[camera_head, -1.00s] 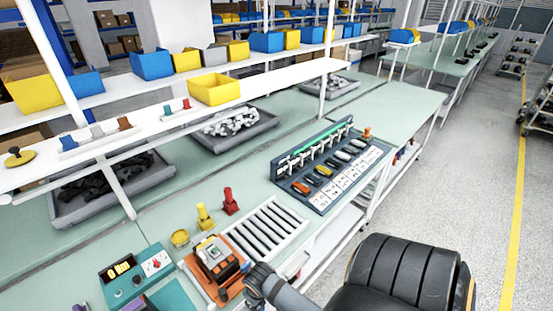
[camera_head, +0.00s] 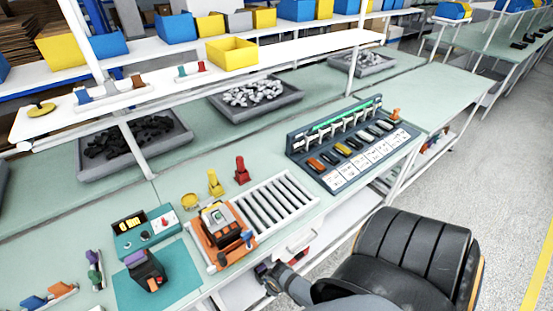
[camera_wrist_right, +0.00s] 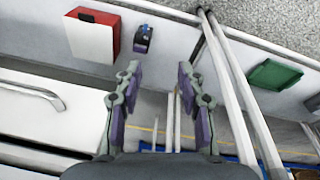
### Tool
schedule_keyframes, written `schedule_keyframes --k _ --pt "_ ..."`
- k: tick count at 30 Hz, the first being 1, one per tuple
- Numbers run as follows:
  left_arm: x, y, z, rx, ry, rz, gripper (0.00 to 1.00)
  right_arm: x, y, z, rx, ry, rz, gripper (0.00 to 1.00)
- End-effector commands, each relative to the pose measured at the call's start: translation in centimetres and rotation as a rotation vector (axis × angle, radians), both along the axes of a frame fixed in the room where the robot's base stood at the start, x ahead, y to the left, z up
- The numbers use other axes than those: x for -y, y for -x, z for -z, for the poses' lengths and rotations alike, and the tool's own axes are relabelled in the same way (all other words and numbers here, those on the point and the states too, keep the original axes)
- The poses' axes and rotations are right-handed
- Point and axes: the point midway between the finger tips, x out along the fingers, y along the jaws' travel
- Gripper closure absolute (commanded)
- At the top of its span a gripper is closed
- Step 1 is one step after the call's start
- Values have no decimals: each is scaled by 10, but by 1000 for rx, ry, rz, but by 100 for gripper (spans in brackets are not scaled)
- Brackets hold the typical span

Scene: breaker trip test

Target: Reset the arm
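A dark breaker (camera_head: 218,220) sits in an orange fixture (camera_head: 208,252) at the front edge of the bench. Another dark breaker-like block (camera_head: 146,270) with a red part rests on a teal mat (camera_head: 184,272). A teal tester box (camera_head: 146,232) with a yellow-lit display and a red knob stands behind the mat. My right gripper (camera_head: 268,272) is low in front of the bench edge, below and right of the fixture. In the right wrist view its two fingers (camera_wrist_right: 158,75) are spread with nothing between them. My left gripper is not in view.
A roller tray (camera_head: 270,205) lies right of the fixture, and a dark rack (camera_head: 352,148) of several breakers stands further right. Yellow (camera_head: 215,184) and red (camera_head: 242,170) stands are behind the fixture. The wrist view shows a red-and-white box (camera_wrist_right: 92,36) and green tray (camera_wrist_right: 275,75).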

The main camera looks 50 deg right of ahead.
Motion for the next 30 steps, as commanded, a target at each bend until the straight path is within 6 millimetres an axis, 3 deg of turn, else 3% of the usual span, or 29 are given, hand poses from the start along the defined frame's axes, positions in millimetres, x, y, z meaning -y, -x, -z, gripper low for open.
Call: schedule_keyframes --k 24,26,29,30 --pt "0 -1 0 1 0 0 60 0 0 1 -1 0 0 60" --pt "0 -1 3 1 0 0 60 0 4 10 -6 0 1 60" --pt "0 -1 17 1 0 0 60 3 26 55 -25 -1 5 60" --pt "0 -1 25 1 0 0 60 4 41 81 -37 -2 7 60"
